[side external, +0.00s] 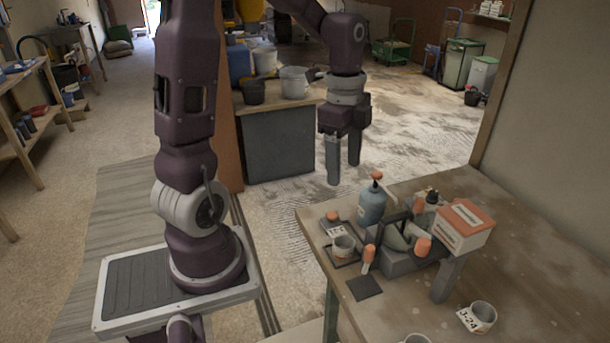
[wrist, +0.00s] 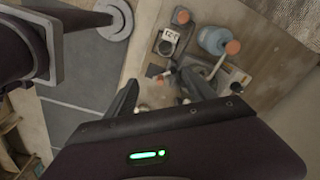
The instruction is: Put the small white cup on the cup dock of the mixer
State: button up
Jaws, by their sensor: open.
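My gripper (side external: 344,172) is open and empty, high above and behind the far left edge of the workbench. Its two fingers also show in the wrist view (wrist: 160,95). The grey mixer (side external: 400,264) with orange knobs stands on the bench, below and right of my gripper. A small pale cup (side external: 343,246) sits on a dark square base left of the mixer; it also shows in the wrist view (wrist: 168,40). Another whitish cup (side external: 482,316) with a tag stands at the front right. A third cup (side external: 416,339) is cut off below. I cannot tell which part is the cup dock.
A blue-grey bottle (side external: 372,204) with an orange top stands behind the mixer. A white and orange box (side external: 464,227) is at its right. A dark flat square (side external: 365,287) lies in front. The bench's right side (side external: 555,265) is clear. A cabinet with buckets (side external: 280,142) stands behind.

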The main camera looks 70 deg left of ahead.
jog(key=s+d+r+n+t, duration=0.2)
jog(key=s+d+r+n, duration=0.1)
jog(key=s+d+n, duration=0.2)
jog(key=s+d+r+n+t, duration=0.3)
jog(key=s+d+n, duration=0.3)
jog(key=s, duration=0.2)
jog(key=shift+s+d+r, duration=0.2)
jog(key=shift+s+r, duration=0.15)
jog(key=shift+r, duration=0.45)
